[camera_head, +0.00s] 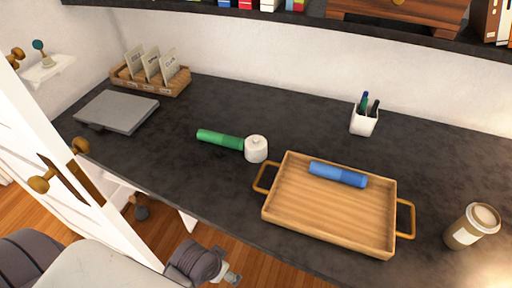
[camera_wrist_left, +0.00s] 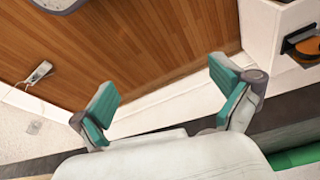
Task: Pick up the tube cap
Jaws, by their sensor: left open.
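A green tube (camera_head: 220,139) lies on the dark desk (camera_head: 240,105), its right end beside a small white lidded pot (camera_head: 256,149). A blue tube (camera_head: 338,174) lies in a wooden tray (camera_head: 330,222). Each tube has two shades along its length; I cannot tell which part is the tube cap. My left gripper (camera_wrist_left: 162,95) is open and empty in the left wrist view, its teal pads apart over the floor. A green cylinder (camera_wrist_left: 300,156) shows at that view's lower right corner. In the head view my left arm is low, before the desk's front edge. My right gripper is out of view.
A closed grey laptop (camera_head: 117,111) and a wooden card holder (camera_head: 150,86) stand at the left. A white pen cup (camera_head: 363,122) stands behind the tray, a coffee cup (camera_head: 472,226) at its right. A white door (camera_head: 75,185) stands ajar at the left. The desk's middle back is clear.

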